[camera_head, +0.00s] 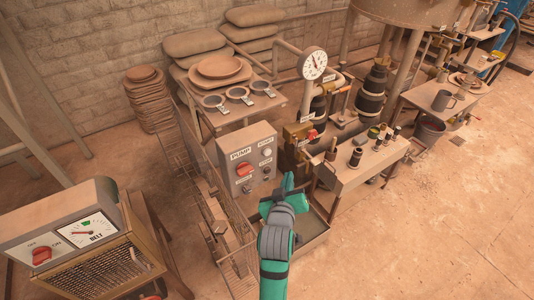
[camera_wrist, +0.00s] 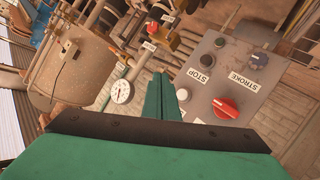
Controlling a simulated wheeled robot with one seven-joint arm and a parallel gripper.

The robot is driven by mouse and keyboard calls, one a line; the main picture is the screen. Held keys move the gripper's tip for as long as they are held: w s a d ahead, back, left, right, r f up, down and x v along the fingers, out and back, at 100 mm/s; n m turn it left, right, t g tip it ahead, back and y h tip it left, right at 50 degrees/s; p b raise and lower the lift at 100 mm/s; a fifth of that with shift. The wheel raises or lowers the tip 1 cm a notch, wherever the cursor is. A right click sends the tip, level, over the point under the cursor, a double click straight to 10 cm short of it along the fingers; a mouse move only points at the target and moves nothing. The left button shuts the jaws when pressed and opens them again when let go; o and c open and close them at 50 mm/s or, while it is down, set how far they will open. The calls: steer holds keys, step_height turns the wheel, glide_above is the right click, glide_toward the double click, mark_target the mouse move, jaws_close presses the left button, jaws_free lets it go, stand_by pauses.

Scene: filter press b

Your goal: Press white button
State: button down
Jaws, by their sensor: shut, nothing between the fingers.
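The white button (camera_wrist: 183,95) is on the grey pump control panel (camera_wrist: 235,85) in the wrist view, just right of my fingers and partly close to them. In the head view the panel (camera_head: 232,145) faces forward, and the white button (camera_head: 267,153) is a small pale dot on its right side. My gripper (camera_head: 288,180) is teal, right of and below that button in the head view. In the wrist view my gripper (camera_wrist: 160,78) has its fingers together and empty, pointing past the panel's edge. I cannot tell the exact gap to the button.
A red knob (camera_wrist: 226,108) and a black STROKE knob (camera_wrist: 259,58) share the panel with a dark STOP button (camera_wrist: 207,60). A pressure gauge (camera_head: 313,63) and pipework stand behind. A bench with small parts (camera_head: 360,160) lies right of my gripper. The floor at right is clear.

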stand_by(0.3)
steer(key=w+a, duration=0.5)
steer(key=w, duration=0.2)
stand_by(0.4)
steer(key=shift+w+a, duration=0.15)
stand_by(1.9)
steer(key=shift+w+a, duration=0.2)
steer(key=shift+w, duration=0.1)
steer(key=shift+w+a, duration=0.25)
steer(key=shift+w, duration=0.15)
stand_by(0.8)
steer(key=shift+s+d, duration=0.1)
steer(key=shift+s, duration=0.1)
steer(key=shift+s+d, duration=0.45)
steer(key=shift+s, duration=0.15)
stand_by(0.3)
steer(key=shift+s+d, duration=0.75)
steer(key=shift+s, duration=0.25)
steer(key=shift+s+d, duration=0.7)
steer(key=shift+s, duration=0.3)
